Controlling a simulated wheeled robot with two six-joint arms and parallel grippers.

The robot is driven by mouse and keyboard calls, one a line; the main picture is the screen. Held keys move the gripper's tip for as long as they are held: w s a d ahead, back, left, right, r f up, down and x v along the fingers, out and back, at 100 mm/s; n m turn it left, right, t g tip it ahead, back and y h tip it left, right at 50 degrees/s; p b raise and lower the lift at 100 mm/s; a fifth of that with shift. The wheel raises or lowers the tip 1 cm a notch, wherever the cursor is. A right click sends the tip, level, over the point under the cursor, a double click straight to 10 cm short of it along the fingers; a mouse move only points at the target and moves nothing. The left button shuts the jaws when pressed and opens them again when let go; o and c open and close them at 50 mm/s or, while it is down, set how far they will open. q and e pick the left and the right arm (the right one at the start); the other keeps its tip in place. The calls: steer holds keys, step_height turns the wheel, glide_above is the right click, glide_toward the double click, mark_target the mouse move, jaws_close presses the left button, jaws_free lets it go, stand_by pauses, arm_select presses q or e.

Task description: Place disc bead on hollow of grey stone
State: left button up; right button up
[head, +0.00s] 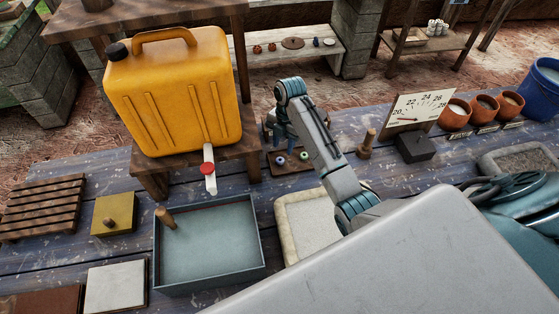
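My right gripper (279,136) is at the far side of the blue table, pointing down over a small brown wooden board (290,170). Its fingertips are small and partly merged with the arm, so I cannot tell whether it holds anything. Two small round beads lie on the board below it, a dark one (280,160) and a paler greenish one (304,156); I cannot tell which is the disc bead. A pale stone-rimmed tray (285,222) is partly hidden by my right arm. A grey stone tray (490,163) is at the right. Which one is the grey stone is unclear. My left gripper is out of view.
A yellow jerrycan (175,95) with a red-tapped spout stands on a wooden stand left of the gripper. A blue-grey basin (210,245) sits in front. A dial board (424,108), a black block (414,148) and orange pots (484,108) stand to the right.

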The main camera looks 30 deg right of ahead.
mark_target(280, 161)
steer(key=f, duration=0.1)
steer(key=f+p, duration=0.1)
steer(key=a+f+p, duration=0.1)
steer(key=f, duration=0.1)
steer(key=shift+s, duration=0.25)
steer(key=shift+a+f, duration=0.1)
steer(key=shift+f, duration=0.65)
steer(key=c, duration=0.7)
steer(key=shift+c, duration=0.2)
steer(key=shift+r, duration=0.15)
